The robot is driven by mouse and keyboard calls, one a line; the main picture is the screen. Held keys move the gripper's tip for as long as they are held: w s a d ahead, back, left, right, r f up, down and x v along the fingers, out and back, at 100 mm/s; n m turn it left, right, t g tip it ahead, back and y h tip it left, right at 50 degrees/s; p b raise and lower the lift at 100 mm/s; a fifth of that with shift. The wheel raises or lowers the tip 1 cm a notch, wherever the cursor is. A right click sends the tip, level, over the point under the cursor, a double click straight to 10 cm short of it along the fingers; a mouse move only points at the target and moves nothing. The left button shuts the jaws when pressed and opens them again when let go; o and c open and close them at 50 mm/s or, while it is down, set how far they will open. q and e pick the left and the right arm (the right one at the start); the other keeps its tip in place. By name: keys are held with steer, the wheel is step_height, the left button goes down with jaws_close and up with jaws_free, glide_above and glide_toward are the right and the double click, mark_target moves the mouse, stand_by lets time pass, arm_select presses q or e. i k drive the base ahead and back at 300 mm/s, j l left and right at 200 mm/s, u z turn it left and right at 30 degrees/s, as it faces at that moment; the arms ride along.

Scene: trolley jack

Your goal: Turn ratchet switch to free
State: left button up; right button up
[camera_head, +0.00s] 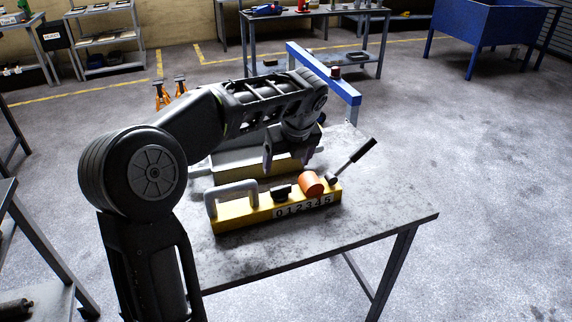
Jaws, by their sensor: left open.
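A yellow bar-shaped device (241,219) lies on the grey table (375,215). Its front carries a number strip (303,206). On it are a grey loop handle (231,190), a small black knob (281,192), an orange cylinder (311,184) and a lever with a black grip (361,151) that tilts up to the right. I cannot tell which part is the ratchet switch. My left gripper (288,156) is open and empty, pointing down above and behind the device, apart from the knob. The arm hides part of what lies behind. My right gripper is not in view.
A second yellow and grey unit (235,165) stands behind the device, partly covered by my arm. A blue beam (325,73) rises behind the table. Orange stands (170,92) are on the floor. The table's right front is clear.

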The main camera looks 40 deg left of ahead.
mark_target(280, 194)
steer(key=u, duration=1.25)
steer(key=i+z, duration=0.1)
steer(key=z, duration=0.3)
steer(key=i+z, duration=0.1)
steer(key=z, duration=0.35)
steer(key=i+j+z, duration=0.1)
steer(key=z, duration=0.3)
